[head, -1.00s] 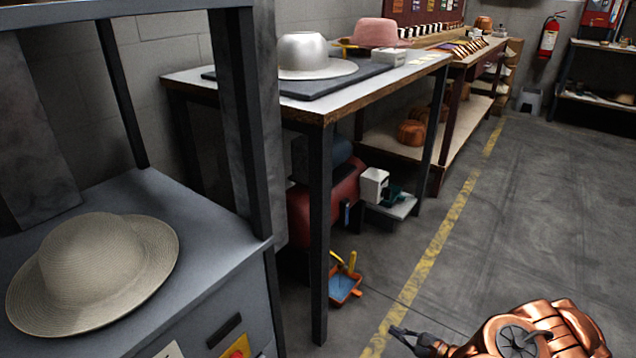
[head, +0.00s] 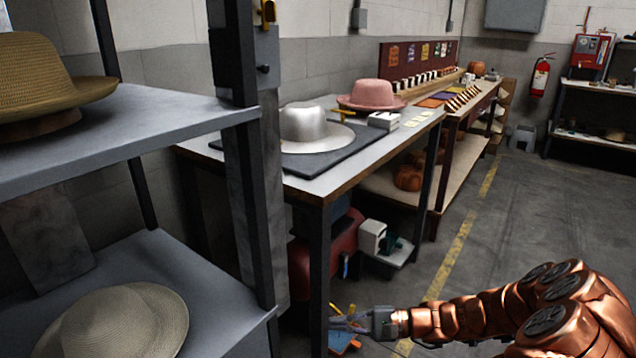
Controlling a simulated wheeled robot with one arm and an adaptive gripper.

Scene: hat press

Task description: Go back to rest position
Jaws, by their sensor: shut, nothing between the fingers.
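My gripper (head: 350,324) is at the bottom centre of the head view, at the end of my copper arm. It is shut and holds nothing. A pale straw hat (head: 118,325) sits on the lower grey shelf at the left. A tan hat (head: 45,75) sits on the upper shelf. A silver hat form (head: 312,127) and a pink hat (head: 372,95) are on the table.
The grey shelf unit (head: 190,118) stands close on the left, with a dark upright post. The work table (head: 330,182) has a dark leg near my gripper. A yellow line (head: 452,245) runs along the floor. The floor to the right is open. A red fire extinguisher (head: 540,76) hangs at the back.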

